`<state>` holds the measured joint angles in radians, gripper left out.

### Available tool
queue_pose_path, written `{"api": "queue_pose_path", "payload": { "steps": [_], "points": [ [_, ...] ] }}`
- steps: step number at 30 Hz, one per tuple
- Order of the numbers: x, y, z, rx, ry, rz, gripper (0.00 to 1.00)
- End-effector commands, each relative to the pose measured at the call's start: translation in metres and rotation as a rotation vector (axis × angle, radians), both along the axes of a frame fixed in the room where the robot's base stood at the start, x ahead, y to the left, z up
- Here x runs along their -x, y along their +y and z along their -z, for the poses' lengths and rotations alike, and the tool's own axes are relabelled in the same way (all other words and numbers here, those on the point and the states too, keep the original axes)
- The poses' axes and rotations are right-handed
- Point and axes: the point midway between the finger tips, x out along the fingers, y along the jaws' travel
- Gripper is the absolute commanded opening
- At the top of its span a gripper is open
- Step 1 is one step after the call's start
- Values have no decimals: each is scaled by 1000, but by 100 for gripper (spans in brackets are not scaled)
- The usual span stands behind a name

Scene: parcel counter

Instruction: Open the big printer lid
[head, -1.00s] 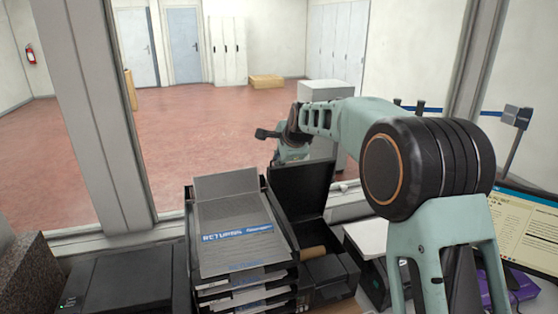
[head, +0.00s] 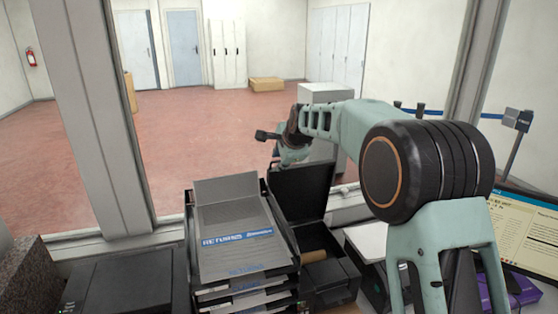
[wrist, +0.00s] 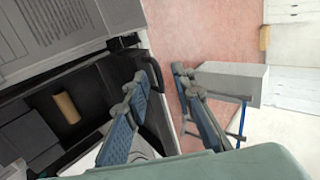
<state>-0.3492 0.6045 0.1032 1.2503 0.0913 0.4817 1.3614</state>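The big printer (head: 331,275) is the black unit right of the paper trays. Its dark lid (head: 301,190) stands raised at the back, and the inside is exposed with a brown roll (head: 312,256) in it. In the wrist view the open printer (wrist: 30,140) lies at the left with the roll (wrist: 66,107) inside. In the head view my gripper (head: 272,136) is above and behind the lid, partly hidden by my arm.
Stacked trays with a returns sheet (head: 238,240) stand directly left of the printer. Another black device (head: 118,285) is at the far left. A white-topped unit (head: 368,243) and a monitor (head: 520,230) are at the right. A window frame (head: 110,130) borders the counter's back.

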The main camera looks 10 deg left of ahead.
Motion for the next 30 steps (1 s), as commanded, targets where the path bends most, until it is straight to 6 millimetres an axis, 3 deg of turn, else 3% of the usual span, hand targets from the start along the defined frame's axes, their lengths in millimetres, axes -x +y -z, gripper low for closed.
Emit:
{"api": "queue_pose_path", "payload": {
  "steps": [8, 21, 30],
  "points": [
    [10, -6, -12, -1, 0, 1, 23],
    [59, -36, -66, -1, -2, 0, 23],
    [74, -45, -81, 1, 1, 0, 23]
  ]
}}
